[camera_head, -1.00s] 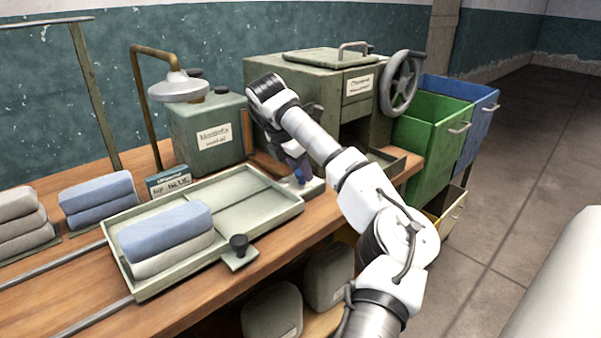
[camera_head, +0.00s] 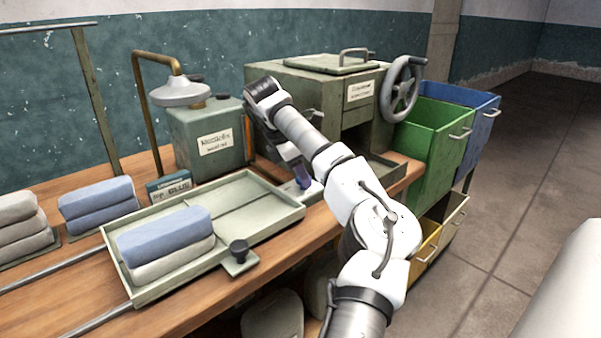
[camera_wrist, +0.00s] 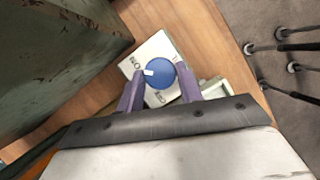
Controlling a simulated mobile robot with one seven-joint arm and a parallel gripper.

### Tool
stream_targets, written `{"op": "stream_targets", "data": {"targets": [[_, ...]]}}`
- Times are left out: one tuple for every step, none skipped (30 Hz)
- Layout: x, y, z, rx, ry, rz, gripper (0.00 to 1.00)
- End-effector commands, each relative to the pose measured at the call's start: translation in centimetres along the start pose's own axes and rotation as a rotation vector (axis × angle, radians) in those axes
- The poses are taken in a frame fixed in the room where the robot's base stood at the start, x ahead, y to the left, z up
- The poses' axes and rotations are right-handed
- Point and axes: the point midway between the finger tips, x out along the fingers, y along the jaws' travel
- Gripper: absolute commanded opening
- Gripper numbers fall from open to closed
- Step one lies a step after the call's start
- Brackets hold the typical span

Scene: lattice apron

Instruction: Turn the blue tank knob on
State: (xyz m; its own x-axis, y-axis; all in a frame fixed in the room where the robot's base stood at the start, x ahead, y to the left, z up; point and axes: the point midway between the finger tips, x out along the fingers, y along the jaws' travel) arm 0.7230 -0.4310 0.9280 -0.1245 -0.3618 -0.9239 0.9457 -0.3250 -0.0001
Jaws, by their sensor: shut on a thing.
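The blue tank knob (camera_wrist: 160,75) is a round blue disc with a white pointer mark, set on a white plate (camera_wrist: 131,66) with dark lettering. The pointer lies toward the left of the wrist view, near lettering that looks like "ON"; other lettering sits below the knob. My gripper (camera_wrist: 162,79) has its two purple fingers on either side of the knob and is shut on it.
A green tank (camera_head: 213,160) with a label and a green machine (camera_head: 300,85) with a handwheel (camera_head: 403,88) stand behind my arm. A tray (camera_head: 270,222) with folded cloths lies left of the knob. Green (camera_head: 425,140) and blue (camera_head: 484,122) bins stand to the right.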

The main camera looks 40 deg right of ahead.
Motion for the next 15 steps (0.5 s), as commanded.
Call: {"op": "stream_targets", "data": {"targets": [[-0.18,0.08,0.03,0.001,-0.001,0.005,0.13],[-0.18,0.08,0.03,0.001,-0.001,0.005,0.13],[-0.18,0.08,0.02,0.001,-0.001,0.005,0.37],[-0.18,0.08,0.02,0.001,-0.001,0.005,0.41],[-0.17,0.07,0.02,0.0,-0.001,0.005,0.45],[-0.16,0.06,0.02,0.0,-0.001,0.004,0.5],[-0.15,0.06,0.01,0.0,-0.001,0.004,0.54],[-0.13,0.05,0.01,0.0,-0.001,0.004,0.57],[-0.11,0.05,0.01,0.0,-0.001,0.003,0.57],[-0.1,0.04,0.01,-0.001,-0.001,0.003,0.57],[-0.09,0.04,0.0,-0.001,0.0,0.003,0.57],[-0.07,0.03,0.0,-0.001,0.0,0.002,0.57],[-0.07,0.03,0.0,-0.001,0.0,0.002,0.57],[-0.06,0.03,0.0,-0.001,0.0,0.002,0.57],[-0.07,0.02,0.0,-0.001,0.0,0.002,0.57]]}}
